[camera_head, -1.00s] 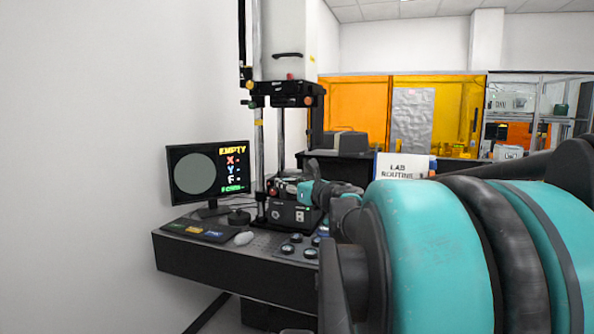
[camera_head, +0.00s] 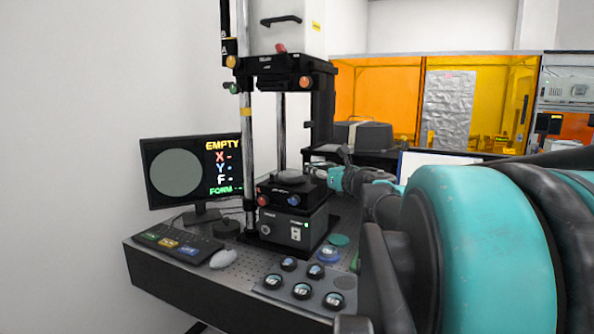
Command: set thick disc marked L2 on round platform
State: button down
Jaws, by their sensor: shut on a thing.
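The round platform (camera_head: 289,177) is a dark disc-shaped stage on top of the black instrument box, between the metal columns. My gripper (camera_head: 314,172) is at the platform's right edge, shut on a small dark thing, apparently the thick disc. The held disc is too small and too covered by the fingers for me to read a mark. I cannot tell whether it touches the platform.
Several dark discs with pale labels (camera_head: 301,291) sit on a grey tray on the bench. A monitor (camera_head: 190,175) reads EMPTY. A keypad (camera_head: 177,244) and mouse (camera_head: 222,258) lie at left. Column posts (camera_head: 246,150) stand close to the platform.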

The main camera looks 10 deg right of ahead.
jog(key=x, duration=1.4)
jog(key=shift+w, duration=0.25)
jog(key=w, duration=0.1)
jog(key=w+a, duration=0.1)
jog(key=w+f, duration=0.1)
jog(key=shift+w+a, duration=0.15)
jog(key=shift+w, duration=0.15)
jog(key=shift+s+f, duration=0.1)
jog(key=shift+f, duration=0.15)
jog(key=shift+f, duration=0.15)
jog(key=c, duration=0.8)
grip_release()
jog(key=v, duration=1.2)
